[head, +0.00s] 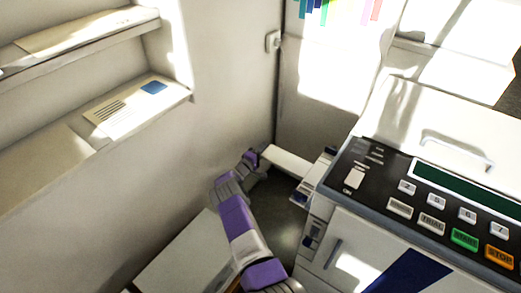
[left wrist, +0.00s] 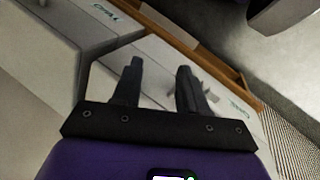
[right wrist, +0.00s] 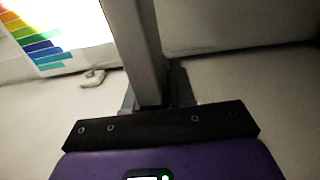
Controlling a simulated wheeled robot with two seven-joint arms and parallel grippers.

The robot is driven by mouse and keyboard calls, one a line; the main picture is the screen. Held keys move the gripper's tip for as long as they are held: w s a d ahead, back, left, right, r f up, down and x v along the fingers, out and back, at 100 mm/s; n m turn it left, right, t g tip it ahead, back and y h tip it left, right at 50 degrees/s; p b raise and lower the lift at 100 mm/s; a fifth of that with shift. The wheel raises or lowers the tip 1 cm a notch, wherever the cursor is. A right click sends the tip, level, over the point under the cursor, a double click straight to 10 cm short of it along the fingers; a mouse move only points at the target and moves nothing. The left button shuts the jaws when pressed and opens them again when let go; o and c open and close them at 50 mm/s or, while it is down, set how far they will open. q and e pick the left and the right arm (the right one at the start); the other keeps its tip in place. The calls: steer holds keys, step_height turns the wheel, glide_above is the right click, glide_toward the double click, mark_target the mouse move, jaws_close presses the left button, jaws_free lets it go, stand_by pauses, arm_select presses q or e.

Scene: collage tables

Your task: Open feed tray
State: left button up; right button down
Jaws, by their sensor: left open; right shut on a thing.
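The copier (head: 340,225) stands at the right of the head view with its dark control panel facing up. A pale flat flap, which looks like the feed tray (head: 289,162), sticks out from its left side. My right gripper (head: 257,160) is at the flap's outer end. In the right wrist view, my right gripper (right wrist: 152,100) is shut on the flap (right wrist: 137,45), seen nearly edge-on between the fingers. My left gripper (left wrist: 160,80) is open, with nothing between its fingers, above white boxes or packs with green lettering; it does not show in the head view.
A wall with shelves (head: 140,105) runs along the left. A wall switch (head: 273,41) and a colour chart (head: 340,10) are at the back. A white surface (head: 180,260) lies low beside my right arm. The floor gap between wall and copier is narrow.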

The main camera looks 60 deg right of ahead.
steer(key=shift+s+f, duration=0.25)
steer(key=shift+f, duration=0.1)
steer(key=c, duration=1)
jaws_free()
steer(key=shift+c, duration=0.2)
steer(key=shift+w+r, duration=0.1)
steer(key=shift+w+a+p, duration=0.1)
steer(key=shift+a+p, duration=0.2)
steer(key=shift+a, duration=0.2)
steer(key=a+p, duration=0.2)
steer(key=a, duration=0.4)
steer(key=shift+w+a, duration=0.2)
steer(key=shift+a, duration=0.1)
